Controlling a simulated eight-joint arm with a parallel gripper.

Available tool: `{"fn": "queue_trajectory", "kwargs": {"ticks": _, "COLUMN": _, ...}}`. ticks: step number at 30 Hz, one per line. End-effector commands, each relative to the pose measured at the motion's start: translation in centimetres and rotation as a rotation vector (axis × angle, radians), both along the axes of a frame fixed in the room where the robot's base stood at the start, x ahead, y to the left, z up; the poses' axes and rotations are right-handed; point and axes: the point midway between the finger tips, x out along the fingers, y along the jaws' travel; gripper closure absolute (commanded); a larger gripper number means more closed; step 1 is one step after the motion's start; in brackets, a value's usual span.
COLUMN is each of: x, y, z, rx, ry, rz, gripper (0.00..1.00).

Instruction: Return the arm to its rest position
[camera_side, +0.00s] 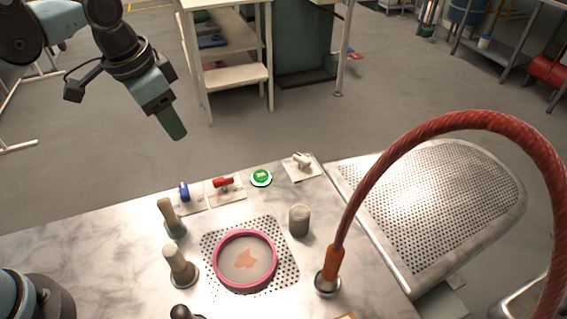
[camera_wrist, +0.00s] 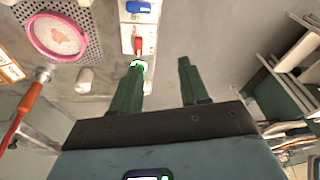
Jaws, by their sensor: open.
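My gripper (camera_side: 173,124) hangs in the air at the upper left of the side view, above and beyond the far edge of the metal-topped table. In the wrist view its two green fingers (camera_wrist: 160,64) stand well apart with nothing between them. In the side view the fingers overlap, so the gap does not show there. A green button (camera_side: 261,176) is on the table's far side. In the wrist view it shows partly behind the left fingertip; the gripper appears apart from it.
A pink-rimmed round dish (camera_side: 217,272) sits on a perforated plate. A red hose (camera_side: 450,121) arches up at the right. Red (camera_side: 223,182), blue (camera_side: 184,192) and white (camera_side: 301,160) handled fixtures line the far edge. Shelving (camera_side: 240,77) stands behind. Open floor surrounds the gripper.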

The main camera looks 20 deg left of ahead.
Motion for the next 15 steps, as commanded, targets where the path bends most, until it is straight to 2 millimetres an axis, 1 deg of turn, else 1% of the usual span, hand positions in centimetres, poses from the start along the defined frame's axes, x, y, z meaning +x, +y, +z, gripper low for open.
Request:
{"fn": "queue_trajectory", "kwargs": {"ticks": 1, "x": -0.9, "y": 1.1, "z": 0.0, "rx": -0.014, "ry": -0.035, "rz": 0.051, "gripper": 0.55}}
{"fn": "queue_trajectory", "kwargs": {"ticks": 6, "x": -3.1, "y": 3.8, "z": -0.3, "rx": -0.066, "ry": -0.158, "rz": 0.213, "gripper": 0.55}}
{"fn": "queue_trajectory", "kwargs": {"ticks": 12, "x": -5.2, "y": 6.3, "z": -1.4, "rx": -0.122, "ry": -0.287, "rz": 0.374, "gripper": 0.55}}
{"fn": "queue_trajectory", "kwargs": {"ticks": 15, "x": -5.8, "y": 7.0, "z": -1.9, "rx": -0.142, "ry": -0.330, "rz": 0.425, "gripper": 0.55}}
